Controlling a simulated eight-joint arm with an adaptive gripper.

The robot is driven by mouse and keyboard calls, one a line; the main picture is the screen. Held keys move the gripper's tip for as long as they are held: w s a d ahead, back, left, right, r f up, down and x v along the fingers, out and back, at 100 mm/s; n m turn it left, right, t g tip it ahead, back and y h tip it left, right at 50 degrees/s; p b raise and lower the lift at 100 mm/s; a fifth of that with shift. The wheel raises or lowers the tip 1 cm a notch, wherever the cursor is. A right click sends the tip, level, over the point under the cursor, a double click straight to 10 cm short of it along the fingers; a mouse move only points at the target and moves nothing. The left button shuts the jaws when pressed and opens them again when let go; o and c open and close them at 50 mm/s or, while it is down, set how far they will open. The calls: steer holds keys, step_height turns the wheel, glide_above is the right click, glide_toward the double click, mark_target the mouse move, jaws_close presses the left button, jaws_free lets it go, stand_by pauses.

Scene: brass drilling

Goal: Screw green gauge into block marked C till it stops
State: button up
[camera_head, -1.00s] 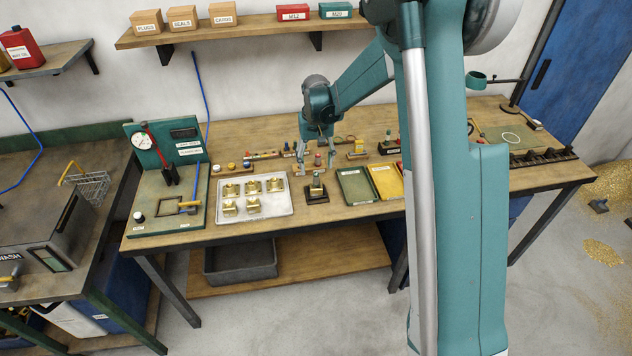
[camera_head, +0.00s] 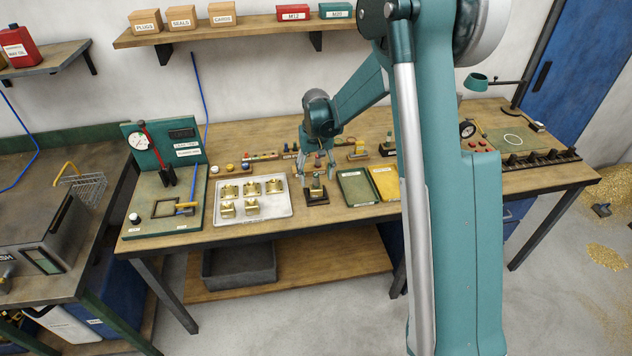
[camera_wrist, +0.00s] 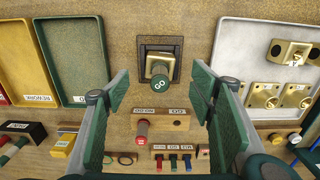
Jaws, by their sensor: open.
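A green gauge with GO on its end (camera_wrist: 159,82) stands in a brass block (camera_wrist: 160,60) seated in a dark square fixture (camera_wrist: 176,41). The block's letter cannot be read, and how deep the gauge sits cannot be told. My gripper (camera_wrist: 161,94) is open, its green-padded fingers wide apart on either side of the gauge, touching nothing. In the head view, my gripper (camera_head: 318,166) hangs just over the fixture (camera_head: 316,199), with the brass block (camera_head: 316,190) in it.
A pale tray (camera_head: 285,212) with several brass blocks lies left of the fixture. Green (camera_head: 358,187) and yellow (camera_head: 385,183) trays lie right of it. A wooden rack (camera_wrist: 176,122) holds a red-ended gauge (camera_wrist: 141,128). Smaller pieces stand along the back.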

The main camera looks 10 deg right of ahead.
steer(key=c, duration=1.6)
steer(key=m+b, duration=0.1)
steer(key=m, duration=0.1)
steer(key=shift+m, duration=0.4)
steer(key=shift+c, duration=0.8)
steer(key=m+b, duration=0.1)
steer(key=m, duration=0.2)
steer(key=shift+f+m, duration=0.1)
steer(key=shift+m, duration=0.2)
steer(key=m+b, duration=0.2)
steer(key=m, duration=0.4)
steer(key=shift+d, duration=0.15)
jaws_close()
